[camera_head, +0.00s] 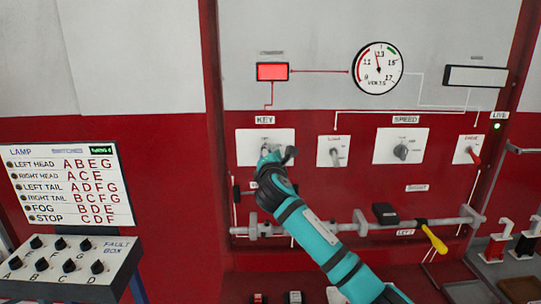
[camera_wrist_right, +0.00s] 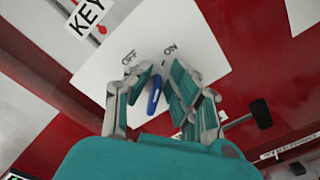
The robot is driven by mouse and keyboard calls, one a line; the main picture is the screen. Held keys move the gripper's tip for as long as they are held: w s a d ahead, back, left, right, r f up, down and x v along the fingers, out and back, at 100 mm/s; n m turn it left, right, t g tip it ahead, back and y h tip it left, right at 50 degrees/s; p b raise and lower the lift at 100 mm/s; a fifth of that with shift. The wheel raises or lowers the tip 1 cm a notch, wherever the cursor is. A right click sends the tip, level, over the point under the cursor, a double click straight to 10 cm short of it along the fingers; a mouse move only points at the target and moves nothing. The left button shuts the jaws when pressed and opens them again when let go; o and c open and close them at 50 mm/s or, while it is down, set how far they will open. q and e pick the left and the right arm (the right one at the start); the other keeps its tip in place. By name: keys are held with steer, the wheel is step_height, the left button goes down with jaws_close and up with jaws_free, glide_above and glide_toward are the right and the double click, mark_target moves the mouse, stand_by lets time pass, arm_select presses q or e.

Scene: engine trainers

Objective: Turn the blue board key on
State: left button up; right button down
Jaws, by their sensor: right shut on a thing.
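The blue key (camera_wrist_right: 154,95) sits on a white plate (camera_head: 248,150) under the KEY label on the red and white board. In the right wrist view the plate (camera_wrist_right: 205,30) carries the words OFF and ON. The visible part of the key lies below and between these two words; I cannot tell exactly which one it points to. My right gripper (camera_head: 270,154) reaches up to the plate and hides the key in the head view. In the wrist view the right gripper (camera_wrist_right: 153,98) is shut on the key, one finger on each side. My left gripper is not in view.
Right of the key are a small switch plate (camera_head: 333,151), the SPEED knob (camera_head: 401,151) and a red lever (camera_head: 474,152). A bar with a yellow handle (camera_head: 434,239) runs below. A red indicator (camera_head: 272,71) and a volts dial (camera_head: 377,69) are above. A fault box (camera_head: 70,262) stands left.

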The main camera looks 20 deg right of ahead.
steer(key=shift+m, duration=0.5)
steer(key=c, duration=1.4)
jaws_free()
steer(key=shift+a, duration=0.1)
steer(key=shift+s, duration=0.15)
steer(key=v, duration=1.1)
steer(key=shift+s+a+r, duration=0.1)
steer(key=shift+s+a, duration=0.1)
steer(key=shift+s, duration=0.15)
